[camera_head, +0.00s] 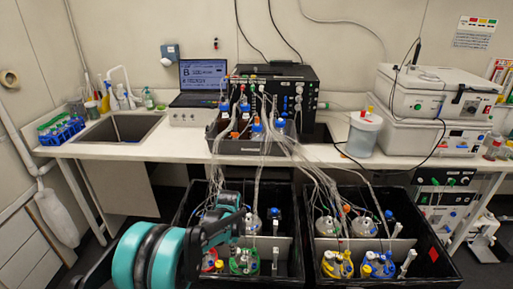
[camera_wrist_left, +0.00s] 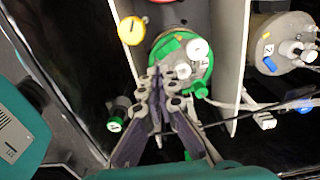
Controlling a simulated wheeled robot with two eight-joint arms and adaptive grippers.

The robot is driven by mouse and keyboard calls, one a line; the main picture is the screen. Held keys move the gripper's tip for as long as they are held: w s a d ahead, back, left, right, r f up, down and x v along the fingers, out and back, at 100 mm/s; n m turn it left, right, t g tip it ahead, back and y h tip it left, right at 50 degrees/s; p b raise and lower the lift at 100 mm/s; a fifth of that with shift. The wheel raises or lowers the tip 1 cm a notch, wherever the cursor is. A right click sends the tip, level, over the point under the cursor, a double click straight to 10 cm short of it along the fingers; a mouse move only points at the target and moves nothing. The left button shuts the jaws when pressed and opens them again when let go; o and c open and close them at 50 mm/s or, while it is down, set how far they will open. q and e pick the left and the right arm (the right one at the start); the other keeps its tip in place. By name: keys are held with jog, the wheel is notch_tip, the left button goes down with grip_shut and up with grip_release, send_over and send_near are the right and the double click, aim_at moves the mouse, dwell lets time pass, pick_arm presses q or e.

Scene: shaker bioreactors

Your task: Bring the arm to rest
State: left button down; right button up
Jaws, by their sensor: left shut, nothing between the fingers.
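My left arm (camera_head: 150,255), with teal and black joints, comes in from the bottom left in the head view. Its dark gripper (camera_head: 238,222) is over the left black crate (camera_head: 290,270). In the left wrist view the gripper (camera_wrist_left: 158,80) is shut and empty, with its fingertips together. Behind the fingertips is a bioreactor with a green ring (camera_wrist_left: 165,45); I cannot tell whether they touch it. The green-ringed bioreactor also shows low in the left crate in the head view (camera_head: 243,267). My right gripper is not in view.
A right black crate (camera_head: 452,268) holds several bioreactors with blue and yellow parts. Tubes run from both crates up to bottles in a grey tray (camera_head: 250,147) on the bench (camera_head: 180,148). A laptop (camera_head: 203,75), sink (camera_head: 120,128) and white instruments (camera_head: 440,95) are along the bench.

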pick_arm(q)
jog(key=s+a+r+n+t, duration=0.3)
jog(key=s+r+n, duration=0.6)
jog(key=r, duration=0.5)
jog(key=s+a+r+n+t, duration=0.1)
jog(key=s+n+t, duration=0.1)
jog(key=s+n, duration=0.2)
jog(key=s+a+r+n+t, duration=0.1)
jog(key=s+n, duration=0.3)
jog(key=s, duration=0.7)
jog(key=shift+s+a+n+t, duration=0.25)
jog(key=shift+a+n+t, duration=0.15)
jog(key=shift+t, duration=0.2)
